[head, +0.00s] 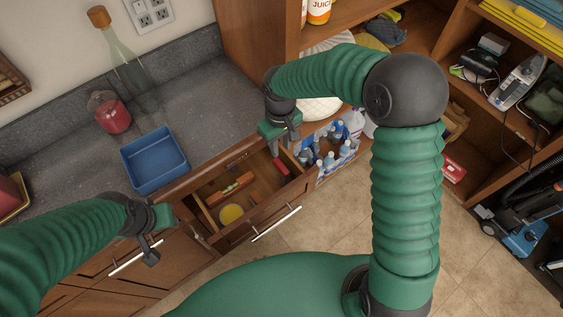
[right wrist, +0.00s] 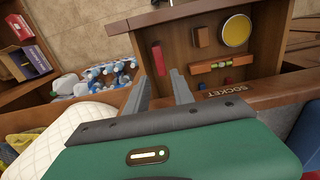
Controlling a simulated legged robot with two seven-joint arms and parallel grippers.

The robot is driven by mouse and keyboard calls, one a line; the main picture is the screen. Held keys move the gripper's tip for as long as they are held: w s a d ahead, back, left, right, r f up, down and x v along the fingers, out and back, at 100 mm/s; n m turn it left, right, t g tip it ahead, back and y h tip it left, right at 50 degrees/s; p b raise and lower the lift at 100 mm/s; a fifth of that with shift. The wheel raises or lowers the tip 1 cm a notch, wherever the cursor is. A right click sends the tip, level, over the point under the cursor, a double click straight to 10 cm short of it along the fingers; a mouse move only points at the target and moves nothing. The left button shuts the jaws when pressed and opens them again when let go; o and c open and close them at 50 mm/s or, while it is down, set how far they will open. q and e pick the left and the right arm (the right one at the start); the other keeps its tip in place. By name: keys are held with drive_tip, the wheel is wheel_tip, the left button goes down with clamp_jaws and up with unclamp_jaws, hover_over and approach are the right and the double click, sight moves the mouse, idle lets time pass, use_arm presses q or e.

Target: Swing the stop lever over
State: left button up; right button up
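No part is plainly marked as the stop lever. A short red bar (head: 280,166) lies at the right end of the open wooden drawer (head: 199,217); it also shows in the right wrist view (right wrist: 158,58). I cannot tell whether it is the lever. My right gripper (head: 285,149) is above that end of the drawer, near the red bar.
The drawer also holds a yellow disc (right wrist: 237,31), a brown block (right wrist: 201,36) and a wooden bar with green pieces (right wrist: 212,66). A label reads "SOCKET" (right wrist: 228,91). A blue tray (head: 155,160) stands on the counter. Bottled water (head: 330,153) is right of the drawer.

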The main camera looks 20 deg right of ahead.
sight(281, 165)
drive_tip(key=f, duration=1.1)
drive_tip(key=shift+w+d+f, duration=0.1)
drive_tip(key=shift+d+f, duration=0.1)
drive_tip(key=shift+d, duration=0.05)
drive_tip(key=shift+a, duration=0.1)
drive_tip(key=shift+c, duration=0.4)
drive_tip(key=shift+a, duration=0.1)
drive_tip(key=shift+c, duration=1.2)
clamp_jaws()
